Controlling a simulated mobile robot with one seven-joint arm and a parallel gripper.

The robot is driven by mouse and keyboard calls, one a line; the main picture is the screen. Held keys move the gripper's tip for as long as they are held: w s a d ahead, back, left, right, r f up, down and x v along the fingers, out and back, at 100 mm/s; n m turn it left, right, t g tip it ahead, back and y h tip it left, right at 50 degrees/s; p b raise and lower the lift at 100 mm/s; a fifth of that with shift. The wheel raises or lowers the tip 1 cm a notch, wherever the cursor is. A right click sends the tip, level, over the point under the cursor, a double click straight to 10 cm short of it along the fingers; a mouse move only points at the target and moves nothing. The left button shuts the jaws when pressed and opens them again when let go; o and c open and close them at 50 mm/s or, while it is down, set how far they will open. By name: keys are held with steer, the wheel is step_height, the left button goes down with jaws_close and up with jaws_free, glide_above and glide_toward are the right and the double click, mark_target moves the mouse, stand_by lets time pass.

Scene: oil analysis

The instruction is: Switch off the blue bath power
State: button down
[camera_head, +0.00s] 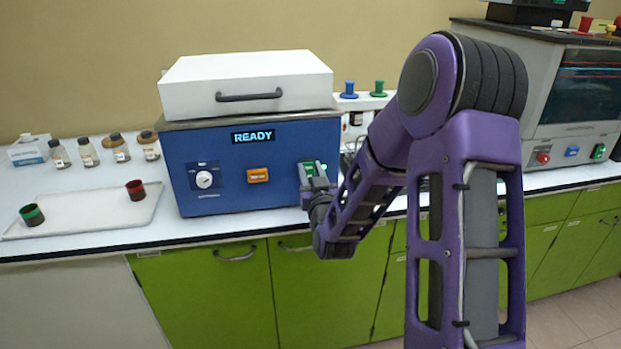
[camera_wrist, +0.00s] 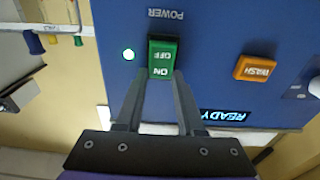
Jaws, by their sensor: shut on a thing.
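The blue bath (camera_head: 235,185) stands on the counter with its white lid (camera_head: 250,80) down and its display (camera_head: 253,136) reading READY. Its green POWER rocker switch (camera_wrist: 163,55), marked ON and OFF, is on the front panel and appears upside down in the wrist view. A small lamp (camera_wrist: 128,54) beside the switch is lit. My gripper (camera_head: 312,172) is at the right of the bath's front. In the wrist view, the fingers of my gripper (camera_wrist: 160,80) are shut on the lower part of the switch in the picture, one at each side.
An orange WASH button (camera_head: 258,175) and a white knob (camera_head: 204,180) are on the same panel. A tray (camera_head: 95,215) with a green and a red cup lies at left, with several bottles behind it. Another machine (camera_head: 575,95) stands at right.

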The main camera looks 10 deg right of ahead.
steer(key=shift+f+t+b, duration=0.5)
steer(key=shift+b, duration=0.75)
steer(key=shift+s+r+t, duration=0.1)
steer(key=shift+s+t, duration=0.1)
steer(key=shift+t, duration=1.2)
steer(key=c, duration=0.5)
jaws_free()
